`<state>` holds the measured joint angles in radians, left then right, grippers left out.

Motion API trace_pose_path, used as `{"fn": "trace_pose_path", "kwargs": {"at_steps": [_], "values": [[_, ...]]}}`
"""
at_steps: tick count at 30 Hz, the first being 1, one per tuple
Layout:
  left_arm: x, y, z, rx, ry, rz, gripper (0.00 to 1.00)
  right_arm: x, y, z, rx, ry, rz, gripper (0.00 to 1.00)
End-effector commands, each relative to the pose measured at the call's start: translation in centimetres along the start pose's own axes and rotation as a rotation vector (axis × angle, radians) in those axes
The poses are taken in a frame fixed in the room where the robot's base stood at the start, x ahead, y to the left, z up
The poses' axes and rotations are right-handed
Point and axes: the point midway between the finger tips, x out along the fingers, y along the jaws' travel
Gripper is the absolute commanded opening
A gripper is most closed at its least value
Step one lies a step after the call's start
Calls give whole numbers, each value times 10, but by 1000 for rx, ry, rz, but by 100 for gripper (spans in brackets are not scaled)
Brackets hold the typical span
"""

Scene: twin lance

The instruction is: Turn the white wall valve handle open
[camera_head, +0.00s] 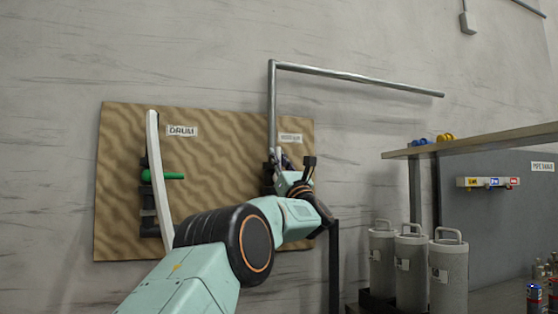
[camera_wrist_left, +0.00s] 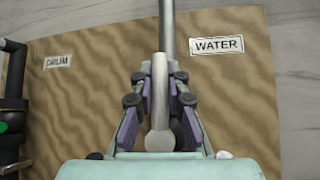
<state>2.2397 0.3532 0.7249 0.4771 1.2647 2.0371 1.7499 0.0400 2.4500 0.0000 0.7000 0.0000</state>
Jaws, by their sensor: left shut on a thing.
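The white valve handle (camera_wrist_left: 160,102) is pale and slim with a rounded near end, in the middle of the left wrist view. My left gripper (camera_wrist_left: 160,92) has its two fingers shut on it, one on each side. In the head view my left gripper (camera_head: 279,161) is at the right part of the wall board, just under the WATER label (camera_head: 291,138). My own wrist hides most of the handle and valve body there. The WATER label (camera_wrist_left: 217,46) reads clearly in the left wrist view. My right gripper is in neither view.
A second valve with a green handle (camera_head: 168,176) sits below the DRUM label (camera_head: 182,131) on the tan board (camera_head: 228,130). A metal pipe (camera_head: 360,79) rises above the held valve and bends right. Grey canisters (camera_head: 411,270) stand below a shelf (camera_head: 480,140) on the right.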

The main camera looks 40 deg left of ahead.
Motion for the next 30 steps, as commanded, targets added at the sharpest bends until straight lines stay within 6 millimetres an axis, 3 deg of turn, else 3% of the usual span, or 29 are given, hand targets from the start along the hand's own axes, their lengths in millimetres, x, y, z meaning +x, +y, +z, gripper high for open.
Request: {"fn": "trace_pose_path", "kwargs": {"at_steps": [12, 13, 20, 30], "values": [[4, 2, 7, -12, -7, 8, 0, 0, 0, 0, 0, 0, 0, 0], [4, 2, 7, -12, -7, 8, 17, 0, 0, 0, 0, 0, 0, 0], [2, 2, 4, -8, -4, 6, 36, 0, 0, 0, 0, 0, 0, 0], [1, 1, 2, -5, -1, 5, 38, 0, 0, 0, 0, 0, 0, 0]]}}
